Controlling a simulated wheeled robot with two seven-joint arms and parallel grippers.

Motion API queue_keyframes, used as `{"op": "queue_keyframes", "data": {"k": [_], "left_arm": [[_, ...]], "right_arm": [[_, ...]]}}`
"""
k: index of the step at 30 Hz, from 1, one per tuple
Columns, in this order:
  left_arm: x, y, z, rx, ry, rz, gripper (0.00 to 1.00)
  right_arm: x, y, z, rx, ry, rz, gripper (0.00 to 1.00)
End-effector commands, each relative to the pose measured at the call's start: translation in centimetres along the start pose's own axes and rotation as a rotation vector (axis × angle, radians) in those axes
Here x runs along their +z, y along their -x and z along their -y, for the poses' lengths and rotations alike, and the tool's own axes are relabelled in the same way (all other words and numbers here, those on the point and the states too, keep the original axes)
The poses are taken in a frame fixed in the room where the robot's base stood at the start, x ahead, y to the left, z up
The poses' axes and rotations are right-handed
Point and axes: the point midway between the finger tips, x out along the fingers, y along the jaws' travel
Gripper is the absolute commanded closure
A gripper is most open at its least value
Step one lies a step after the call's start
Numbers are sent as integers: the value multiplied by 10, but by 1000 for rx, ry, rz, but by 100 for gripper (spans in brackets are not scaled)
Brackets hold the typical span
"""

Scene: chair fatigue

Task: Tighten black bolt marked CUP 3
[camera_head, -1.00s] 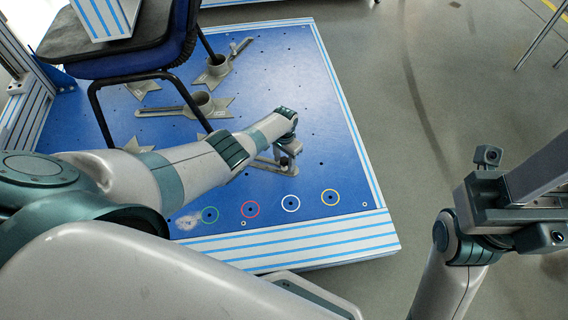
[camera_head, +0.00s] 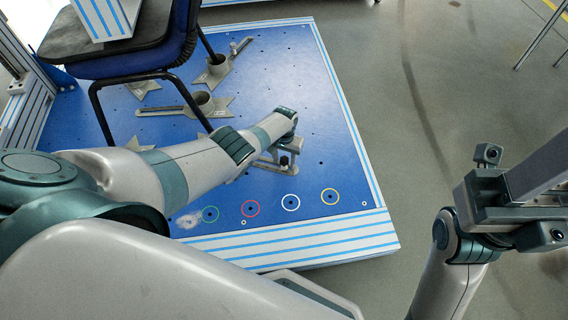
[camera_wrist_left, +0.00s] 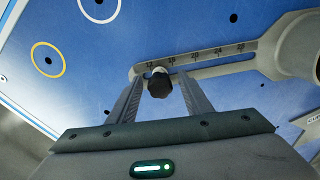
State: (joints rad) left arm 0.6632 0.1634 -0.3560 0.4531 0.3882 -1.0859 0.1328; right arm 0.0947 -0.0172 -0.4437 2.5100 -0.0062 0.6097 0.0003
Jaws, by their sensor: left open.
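A black bolt head (camera_wrist_left: 159,86) sits at the end of a grey slotted arm (camera_wrist_left: 215,58) with number marks. The arm runs to a grey cup (camera_wrist_left: 302,42) at the right of the left wrist view. A label beside it is cut off, so I cannot read the cup number. My left gripper (camera_wrist_left: 160,97) is open, with one finger on each side of the bolt head. I cannot tell whether they touch it. In the head view, my left gripper (camera_head: 279,155) is low over the blue platform, and my arm hides most of that cup.
Other grey cups (camera_head: 201,103) with slotted arms stand on the blue platform (camera_head: 310,110). A chair (camera_head: 130,65) rests at the upper left. Coloured rings, including a yellow one (camera_head: 330,197), mark the front. My right arm (camera_head: 462,235) is over clear floor.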

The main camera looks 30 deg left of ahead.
Motion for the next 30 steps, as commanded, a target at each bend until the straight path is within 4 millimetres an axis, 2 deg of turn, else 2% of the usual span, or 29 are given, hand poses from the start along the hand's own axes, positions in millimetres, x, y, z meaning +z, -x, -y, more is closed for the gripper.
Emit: {"op": "queue_keyframes", "data": {"k": [5,15,23,24,29,30], "left_arm": [[0,0,0,0,38,0,55],[0,0,-1,1,325,1,55],[0,0,0,0,350,0,55],[0,0,0,0,349,0,59],[0,0,0,0,348,0,98],[0,0,0,0,348,0,100]], "right_arm": [[0,-1,0,0,0,0,55],[0,-5,0,0,0,0,55],[0,-5,0,0,0,0,55],[0,-5,0,0,0,0,55],[0,-5,0,0,0,0,55],[0,-5,0,0,0,0,55]]}}
